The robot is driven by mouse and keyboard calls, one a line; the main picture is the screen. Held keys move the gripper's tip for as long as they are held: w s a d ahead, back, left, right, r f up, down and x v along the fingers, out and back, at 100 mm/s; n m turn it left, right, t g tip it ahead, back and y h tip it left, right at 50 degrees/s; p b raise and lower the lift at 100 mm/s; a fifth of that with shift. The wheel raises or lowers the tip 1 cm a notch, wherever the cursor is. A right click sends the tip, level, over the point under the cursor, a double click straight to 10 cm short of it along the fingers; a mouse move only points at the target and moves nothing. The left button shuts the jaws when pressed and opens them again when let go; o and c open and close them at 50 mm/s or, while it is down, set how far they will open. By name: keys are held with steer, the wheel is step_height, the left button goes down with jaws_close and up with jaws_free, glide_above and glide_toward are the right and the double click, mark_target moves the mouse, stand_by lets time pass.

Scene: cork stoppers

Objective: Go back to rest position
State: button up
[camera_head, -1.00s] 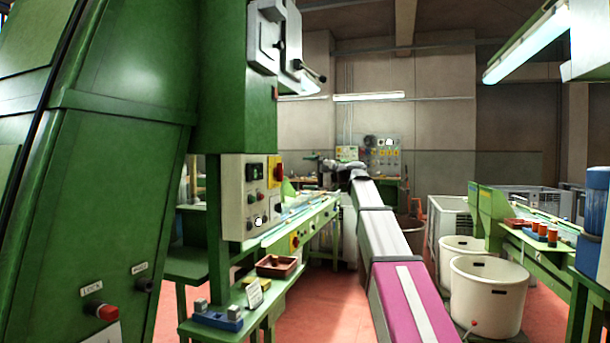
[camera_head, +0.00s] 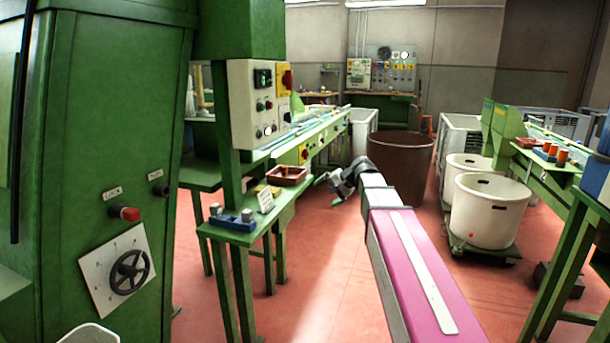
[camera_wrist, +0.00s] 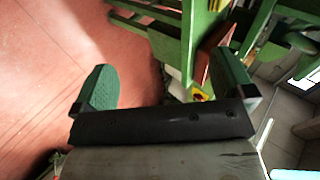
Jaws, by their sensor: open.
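My gripper (camera_wrist: 163,88) shows in the wrist view with its two green-padded fingers wide apart and nothing between them. Past the fingers lie the red floor and part of a green bench. In the head view my gripper (camera_head: 322,180) is small, at the far end of my outstretched arm, low over the floor and to the right of the green bench (camera_head: 240,232). Its fingertips are too small to make out well there.
The bench holds a reddish-brown tray (camera_head: 287,175) and a blue block fixture (camera_head: 232,221). A brown bin (camera_head: 402,165) stands behind my arm. White tubs (camera_head: 487,212) stand right. A green machine (camera_head: 100,150) fills the left. Red floor (camera_head: 325,270) between is clear.

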steer(key=s+d+f+n+g+h, duration=0.1)
steer(key=s+d+f+h, duration=0.2)
steer(key=s+f, duration=0.5)
steer(key=s+d+f+n+g+h, duration=0.1)
steer(key=s+d+f, duration=0.3)
steer(key=s+f, duration=0.4)
steer(key=s+d+f+n+g+h, duration=0.2)
steer(key=s+f, duration=0.6)
steer(key=f, duration=0.5)
steer(key=d+h, duration=0.1)
steer(key=h, duration=0.1)
steer(key=shift+s+d+g+h, duration=0.2)
steer(key=shift+s+g+h, duration=0.1)
steer(key=shift+s+g, duration=0.1)
